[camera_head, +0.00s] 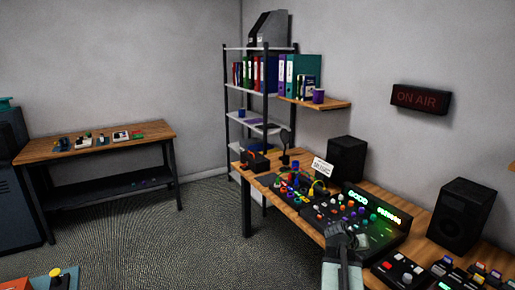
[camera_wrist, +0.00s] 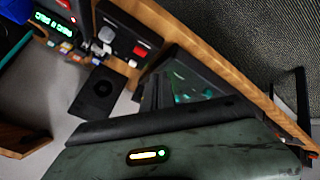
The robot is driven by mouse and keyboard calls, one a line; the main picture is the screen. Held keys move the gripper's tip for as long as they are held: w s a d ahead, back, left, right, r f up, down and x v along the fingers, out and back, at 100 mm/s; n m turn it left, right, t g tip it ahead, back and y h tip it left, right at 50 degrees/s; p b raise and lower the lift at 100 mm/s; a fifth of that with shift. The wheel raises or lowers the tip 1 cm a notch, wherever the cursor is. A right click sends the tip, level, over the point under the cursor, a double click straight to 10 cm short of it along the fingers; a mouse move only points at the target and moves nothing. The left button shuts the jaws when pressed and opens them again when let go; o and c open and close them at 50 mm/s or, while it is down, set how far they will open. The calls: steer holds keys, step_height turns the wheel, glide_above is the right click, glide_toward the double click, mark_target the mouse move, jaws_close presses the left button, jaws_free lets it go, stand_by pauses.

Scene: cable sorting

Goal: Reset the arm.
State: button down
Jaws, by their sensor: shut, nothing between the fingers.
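My gripper (camera_head: 347,240) shows in the head view at the front edge of the right wooden desk (camera_head: 234,168). It is in front of a black console (camera_head: 375,225) with glowing green lettering and coloured knobs. In the wrist view my gripper (camera_wrist: 158,92) shows as dark fingers, shut and holding nothing. The wrist view is strongly tilted. There the fingers overlap part of a dark console with a faint green glow (camera_wrist: 181,97). I cannot tell the exact gap between my gripper and the console.
Black speakers (camera_head: 346,158) (camera_head: 460,214) stand at the desk's back. Boxes with coloured buttons (camera_head: 397,271) lie at its near right. Coloured plugs (camera_head: 293,180) and a small sign (camera_head: 322,167) are farther along. Another wooden table (camera_head: 100,150) stands left. Open carpet (camera_head: 150,235) lies between.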

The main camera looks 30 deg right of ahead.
steer(key=w+a+n+t+y+p, duration=0.15)
steer(key=w+a, duration=0.35)
steer(key=a, duration=0.6)
steer(key=w+a+f+n+y, duration=0.15)
steer(key=w+a, duration=0.35)
steer(key=a, duration=0.7)
steer(key=w+a+r+n+t+y+p, duration=0.1)
steer(key=w+a+n+y, duration=0.1)
steer(key=w+a, duration=0.65)
steer(key=s+a+f+n+g+y, duration=0.1)
steer(key=s+a, duration=0.4)
steer(key=a, duration=0.5)
steer(key=s+a+f+n+g+y, duration=0.1)
steer(key=s+a, duration=0.4)
steer(key=a, duration=0.6)
steer(key=shift+s+a+f+n+g+y+p, duration=0.15)
steer(key=shift+s+f+n+g+y+p, duration=0.2)
steer(key=shift+g+y, duration=0.6)
